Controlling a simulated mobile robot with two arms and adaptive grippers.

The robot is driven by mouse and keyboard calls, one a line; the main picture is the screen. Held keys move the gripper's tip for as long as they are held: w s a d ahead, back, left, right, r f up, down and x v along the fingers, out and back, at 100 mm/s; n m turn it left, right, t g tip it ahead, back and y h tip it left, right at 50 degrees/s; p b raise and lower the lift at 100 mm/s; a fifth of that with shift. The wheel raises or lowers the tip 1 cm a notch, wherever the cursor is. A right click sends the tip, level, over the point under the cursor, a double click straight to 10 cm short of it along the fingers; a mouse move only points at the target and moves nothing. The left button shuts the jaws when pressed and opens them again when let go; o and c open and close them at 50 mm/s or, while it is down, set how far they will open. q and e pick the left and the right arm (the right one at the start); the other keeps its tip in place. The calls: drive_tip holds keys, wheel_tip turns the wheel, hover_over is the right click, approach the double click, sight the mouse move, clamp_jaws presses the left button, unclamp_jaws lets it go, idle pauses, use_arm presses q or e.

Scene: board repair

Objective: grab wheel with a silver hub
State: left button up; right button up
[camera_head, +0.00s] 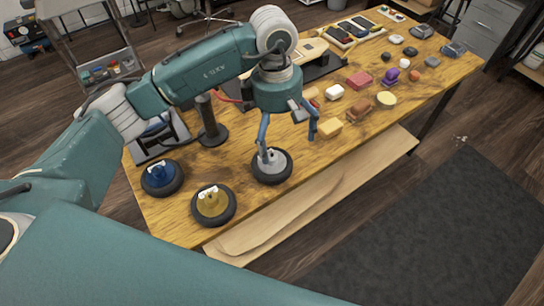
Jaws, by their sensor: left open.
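The wheel with a silver hub (272,168) lies flat on the wooden table near its front edge, a black tyre around a grey hub with a small white part standing on it. My left gripper (288,143) is open above it, pointing down. One finger is over the hub and the other is to the right, beyond the tyre. I cannot tell whether the left finger touches the wheel. My right gripper is not in view.
A wheel with a gold hub (213,204) and a wheel with a blue hub (161,177) lie to the left. A yellow block (327,130) and several coloured blocks and other small items lie to the right. A black post (211,125) stands behind. The table's front edge is close.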

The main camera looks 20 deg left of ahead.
sight(272, 156)
use_arm(q)
drive_tip(key=shift+w+a+f+y, duration=0.15)
drive_tip(key=shift+a+y, duration=0.1)
drive_tip(key=shift+a, duration=0.4)
drive_tip(key=shift+w+a+f+y, duration=0.15)
drive_tip(key=shift+a+y, duration=0.1)
drive_tip(key=shift+a, duration=0.35)
wheel_tip(272, 156, down, 4)
drive_tip(key=shift+r+p, duration=0.2)
drive_tip(key=shift+p, duration=0.3)
drive_tip(key=f, duration=0.1)
drive_tip(key=f+p, duration=0.1)
drive_tip(key=f, duration=0.2)
drive_tip(key=shift+s+d+f+p, duration=0.1)
drive_tip(key=shift+s+f+p, duration=0.15)
drive_tip(key=shift+f+p, duration=0.15)
drive_tip(key=shift+w+f, duration=0.1)
drive_tip(key=shift+f, duration=0.5)
drive_tip(key=c, duration=1.6)
